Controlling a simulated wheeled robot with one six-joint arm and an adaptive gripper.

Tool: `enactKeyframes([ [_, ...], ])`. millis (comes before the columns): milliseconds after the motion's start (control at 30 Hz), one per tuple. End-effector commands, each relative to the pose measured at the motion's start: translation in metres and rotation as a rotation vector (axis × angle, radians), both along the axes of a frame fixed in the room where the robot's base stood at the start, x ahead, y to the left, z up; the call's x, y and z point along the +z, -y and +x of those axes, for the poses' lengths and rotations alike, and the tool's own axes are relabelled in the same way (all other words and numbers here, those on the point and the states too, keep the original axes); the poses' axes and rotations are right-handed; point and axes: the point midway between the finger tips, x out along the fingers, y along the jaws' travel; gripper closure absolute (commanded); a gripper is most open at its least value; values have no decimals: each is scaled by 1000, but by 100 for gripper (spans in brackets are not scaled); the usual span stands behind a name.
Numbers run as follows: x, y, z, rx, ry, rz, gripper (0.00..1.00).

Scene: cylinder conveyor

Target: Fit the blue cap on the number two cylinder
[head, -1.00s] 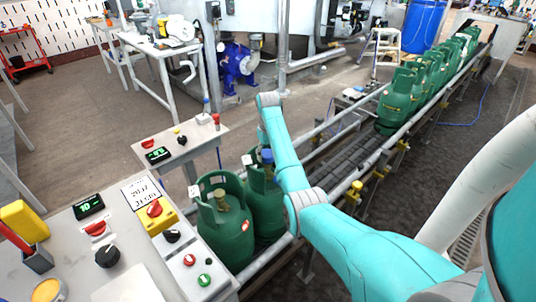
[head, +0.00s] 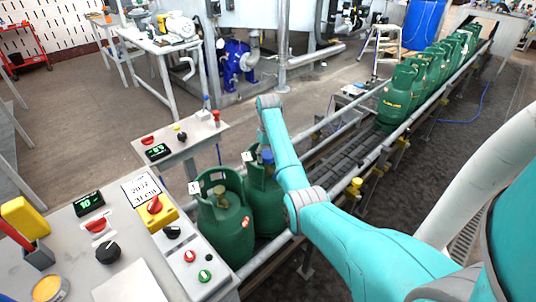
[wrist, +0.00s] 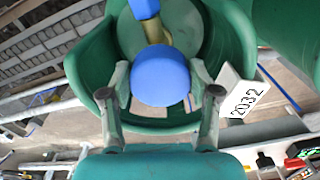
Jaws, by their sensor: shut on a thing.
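The blue cap (wrist: 160,77) is between the two fingers of my gripper (wrist: 160,92) in the wrist view, and the gripper is shut on it. The cap is over the open collar of a green cylinder (wrist: 88,70), close to its brass valve (wrist: 182,30). I cannot tell whether cap and valve touch. In the head view the blue cap (head: 267,157) shows at the top of the rear of the two near green cylinders (head: 262,200), beside my arm. My gripper is mostly hidden there. A white tag (wrist: 243,99) on the collar reads 2032.
Another green cylinder (head: 224,225) stands close in front. Several more (head: 397,100) stand along the conveyor (head: 345,155) at the back right. Rails run along the conveyor. A control desk (head: 130,255) with knobs and a smaller console (head: 185,140) stand on the left.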

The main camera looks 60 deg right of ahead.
Motion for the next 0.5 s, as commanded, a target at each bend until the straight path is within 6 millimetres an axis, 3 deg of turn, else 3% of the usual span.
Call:
enactKeyframes([
  [500, -11, 0, 0, 0, 0, 0, 62],
])
